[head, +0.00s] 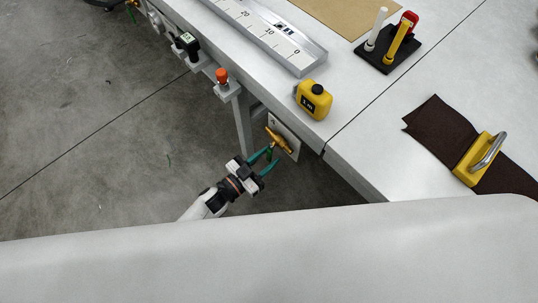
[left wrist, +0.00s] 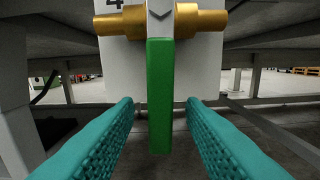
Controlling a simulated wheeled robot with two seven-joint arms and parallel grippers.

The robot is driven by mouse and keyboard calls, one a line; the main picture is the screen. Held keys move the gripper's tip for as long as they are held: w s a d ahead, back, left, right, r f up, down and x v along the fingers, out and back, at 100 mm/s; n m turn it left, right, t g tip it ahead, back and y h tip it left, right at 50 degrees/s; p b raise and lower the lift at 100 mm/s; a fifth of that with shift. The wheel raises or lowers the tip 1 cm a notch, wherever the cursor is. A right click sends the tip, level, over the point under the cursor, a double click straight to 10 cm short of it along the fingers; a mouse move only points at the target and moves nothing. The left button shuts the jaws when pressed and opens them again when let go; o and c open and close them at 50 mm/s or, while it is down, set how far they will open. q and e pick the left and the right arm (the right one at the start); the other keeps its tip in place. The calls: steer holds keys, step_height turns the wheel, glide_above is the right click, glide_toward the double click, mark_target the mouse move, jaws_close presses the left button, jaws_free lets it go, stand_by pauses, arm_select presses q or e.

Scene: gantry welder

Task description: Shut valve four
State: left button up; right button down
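Valve four is a brass valve body (head: 279,141) on a white plate (head: 285,136) below the table edge. In the left wrist view the brass body (left wrist: 122,22) sits on its plate (left wrist: 204,62), marked with a 4. Its green handle (left wrist: 160,95) hangs straight down, across the brass pipe. My left gripper (head: 264,160) is at the handle; its two teal fingers (left wrist: 160,140) are open on either side of the green handle, with gaps left and right. The right gripper is not in view.
On the table are a yellow tape measure (head: 315,100), a ruler in a tray (head: 268,32), a black holder (head: 388,55) and a yellow block with a metal handle (head: 478,160). An orange knob (head: 222,76) sticks out from the table edge. The table edge is close above my left gripper.

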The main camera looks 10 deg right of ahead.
arm_select(q)
steer(key=v, duration=1.1)
steer(key=shift+b, duration=0.35)
steer(key=s+a+f+n+g+y, duration=0.1)
steer(key=s+a+f+n+y, duration=0.2)
steer(key=a+f+y, duration=0.6)
steer(key=s+a+f+n+g+y, duration=0.1)
steer(key=s+a+f+n+y, duration=0.2)
steer(key=f, duration=1)
steer(key=s+a+f+n+g+y, duration=0.1)
steer(key=s+a+f+g, duration=0.1)
steer(key=s, duration=0.5)
steer(key=s+a+f+n+g, duration=0.1)
steer(key=s+f+g, duration=0.2)
steer(key=s, duration=0.4)
steer(key=s+a+f+g+y, duration=0.1)
steer(key=s+a+f+g, duration=0.1)
steer(key=s+f, duration=0.2)
steer(key=s, duration=0.3)
steer(key=shift+s+a+f+n+g+y, duration=0.3)
steer(key=shift+s+f+n, duration=0.05)
steer(key=shift+f+n, duration=0.05)
